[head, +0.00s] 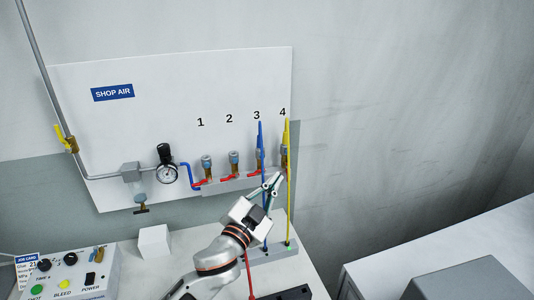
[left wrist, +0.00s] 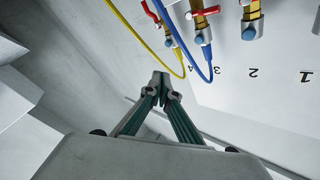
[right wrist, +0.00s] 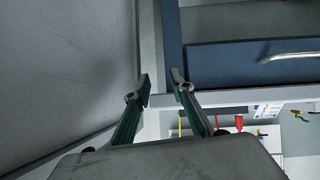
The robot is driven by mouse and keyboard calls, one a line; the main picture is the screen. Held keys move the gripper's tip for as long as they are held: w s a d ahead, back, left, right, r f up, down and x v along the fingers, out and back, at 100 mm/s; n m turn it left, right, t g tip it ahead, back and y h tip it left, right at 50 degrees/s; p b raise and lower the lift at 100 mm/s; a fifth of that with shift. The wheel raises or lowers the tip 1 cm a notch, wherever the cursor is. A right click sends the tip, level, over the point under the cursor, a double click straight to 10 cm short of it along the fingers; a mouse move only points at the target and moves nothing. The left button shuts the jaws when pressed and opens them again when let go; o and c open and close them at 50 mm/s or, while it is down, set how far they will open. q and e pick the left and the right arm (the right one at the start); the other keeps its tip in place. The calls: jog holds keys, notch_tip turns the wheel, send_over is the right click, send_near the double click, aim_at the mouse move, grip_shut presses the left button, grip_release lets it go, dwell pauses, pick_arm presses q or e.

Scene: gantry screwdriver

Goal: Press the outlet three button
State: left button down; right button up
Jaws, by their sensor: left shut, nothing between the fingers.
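On the white panel, outlet 3 (head: 259,168) is a brass fitting below the printed 3, with a blue hose (head: 262,135) at it. In the left wrist view, upside down, outlet 3 (left wrist: 202,22) has a blue end piece and the blue hose (left wrist: 188,50) loops near it. My left gripper (head: 276,180) is shut and empty, in front of the panel, low and right of outlet 3. Its fingertips (left wrist: 161,77) look apart from the fittings. My right gripper (right wrist: 161,83) is open and empty, away from the panel.
Outlets 1 (head: 207,165) and 2 (head: 234,162) are left of outlet 3; outlet 4 (head: 285,155), with a yellow hose (head: 288,210), is right. A gauge (head: 167,173) hangs left. A control box (head: 75,276) and white block (head: 154,242) stand on the bench.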

aim_at(262, 156)
pick_arm(q)
jog(key=shift+s+a, duration=0.1)
jog(key=w+a+b, duration=0.2)
jog(key=w, duration=0.6)
jog(key=shift+w+a, duration=0.25)
jog(key=shift+a, duration=0.05)
jog(key=shift+w, duration=0.1)
dwell(1.5)
jog(key=shift+w+a, duration=0.15)
jog(key=shift+w, duration=0.15)
jog(key=shift+w+a, duration=0.15)
jog(key=shift+w, duration=0.25)
dwell(1.0)
jog(key=shift+s, duration=0.1)
jog(key=shift+s+d+p, duration=0.25)
jog(key=shift+s+p, duration=0.05)
jog(key=shift+s, duration=0.4)
